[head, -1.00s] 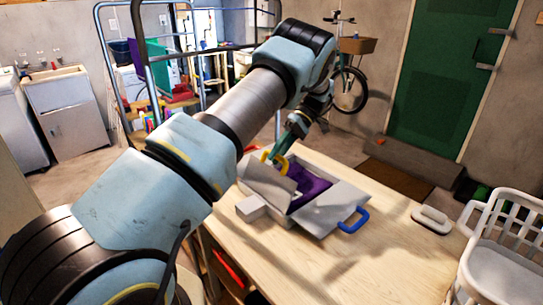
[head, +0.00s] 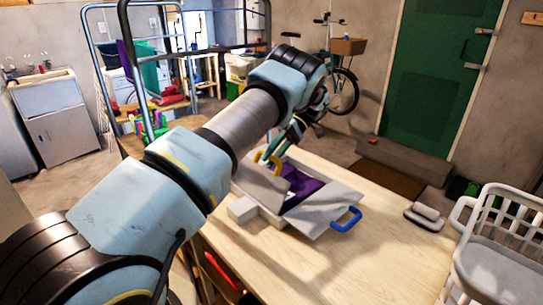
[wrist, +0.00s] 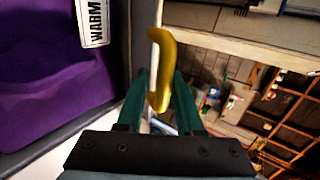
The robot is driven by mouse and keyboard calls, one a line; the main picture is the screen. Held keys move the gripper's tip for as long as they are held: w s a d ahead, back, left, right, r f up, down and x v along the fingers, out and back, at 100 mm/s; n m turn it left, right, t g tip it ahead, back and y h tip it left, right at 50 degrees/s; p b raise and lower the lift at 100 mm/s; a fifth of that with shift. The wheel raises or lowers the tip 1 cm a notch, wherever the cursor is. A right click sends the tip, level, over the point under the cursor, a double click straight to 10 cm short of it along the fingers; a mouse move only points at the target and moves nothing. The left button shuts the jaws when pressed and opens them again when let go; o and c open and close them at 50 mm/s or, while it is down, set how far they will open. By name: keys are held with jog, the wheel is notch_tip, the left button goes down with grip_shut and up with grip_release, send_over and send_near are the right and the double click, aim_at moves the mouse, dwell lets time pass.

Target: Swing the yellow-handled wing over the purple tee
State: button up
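The grey folding board lies on the wooden table with the purple tee (head: 303,186) on its middle; the tee also fills the left of the wrist view (wrist: 50,75), with a white "WARM" label. The yellow-handled wing (head: 262,183) is at the board's left, and its yellow handle (head: 272,163) is by my gripper (head: 267,157). In the wrist view the yellow handle (wrist: 162,65) stands between the two green fingers of my gripper (wrist: 161,75), with gaps on both sides. The fingers are open. The blue-handled wing (head: 325,210) is on the right, angled outward.
A white block (head: 242,209) sits at the board's near left corner. A white-and-dark brush-like object (head: 425,215) and a white laundry basket (head: 500,245) are at the right. The table front (head: 290,275) is clear. A wheeled metal rack stands behind my arm.

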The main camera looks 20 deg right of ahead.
jog(key=shift+r, duration=0.1)
notch_tip(320, 180, up, 8)
jog(key=shift+r+p, duration=0.25)
jog(key=shift+p, duration=0.1)
jog(key=shift+r+p, duration=0.7)
jog(key=shift+r, duration=0.05)
jog(key=shift+f, duration=0.1)
